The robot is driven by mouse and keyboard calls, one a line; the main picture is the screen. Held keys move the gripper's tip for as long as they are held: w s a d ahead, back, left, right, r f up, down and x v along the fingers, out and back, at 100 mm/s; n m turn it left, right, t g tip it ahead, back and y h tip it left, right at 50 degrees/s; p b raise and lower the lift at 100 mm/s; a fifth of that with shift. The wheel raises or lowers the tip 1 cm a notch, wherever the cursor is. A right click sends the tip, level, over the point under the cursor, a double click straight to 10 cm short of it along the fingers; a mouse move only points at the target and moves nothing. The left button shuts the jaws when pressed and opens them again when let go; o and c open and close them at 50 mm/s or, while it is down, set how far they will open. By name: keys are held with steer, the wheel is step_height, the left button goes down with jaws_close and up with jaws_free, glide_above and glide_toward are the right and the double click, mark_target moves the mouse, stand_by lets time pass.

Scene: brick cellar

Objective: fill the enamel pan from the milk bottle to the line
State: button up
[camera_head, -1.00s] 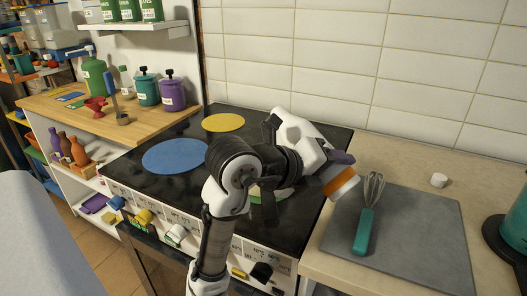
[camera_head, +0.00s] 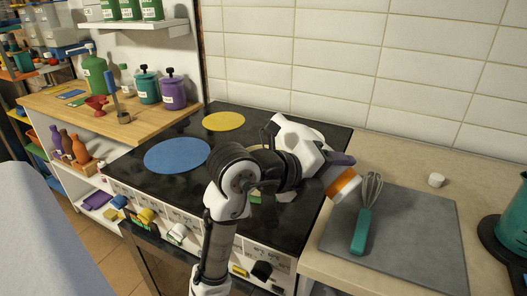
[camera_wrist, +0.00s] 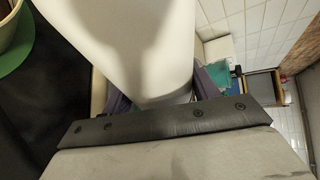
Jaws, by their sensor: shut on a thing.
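My gripper (camera_head: 340,168) is shut on the milk bottle, at the right edge of the black stove. The bottle (camera_head: 343,185) shows in the head view as a tilted white piece with an orange band. In the wrist view the bottle (camera_wrist: 130,40) is a large smooth white body between my purple fingers (camera_wrist: 162,98). A cream rimmed vessel (camera_wrist: 8,22), probably the enamel pan, is cut off at the top left of the wrist view, over a green disc (camera_wrist: 18,55). My arm hides most of that spot in the head view. I see no fill line or milk level.
A grey board (camera_head: 410,245) with a teal-handled whisk (camera_head: 363,225) lies on the right counter, close to the bottle. A small white cap (camera_head: 436,180) and a teal appliance (camera_head: 515,235) are farther right. Blue (camera_head: 177,155) and yellow (camera_head: 223,121) discs lie on the stove.

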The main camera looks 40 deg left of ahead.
steer(key=shift+d+r+n+p, duration=0.15)
steer(key=shift+n+p, duration=0.15)
steer(key=shift+p, duration=0.4)
steer(key=shift+a+r+n+h, duration=0.45)
steer(key=shift+a+n+h, duration=0.05)
steer(key=shift+a+h, duration=0.1)
stand_by(1.8)
steer(key=shift+r+n, duration=0.15)
steer(key=shift+n, duration=0.15)
stand_by(1.6)
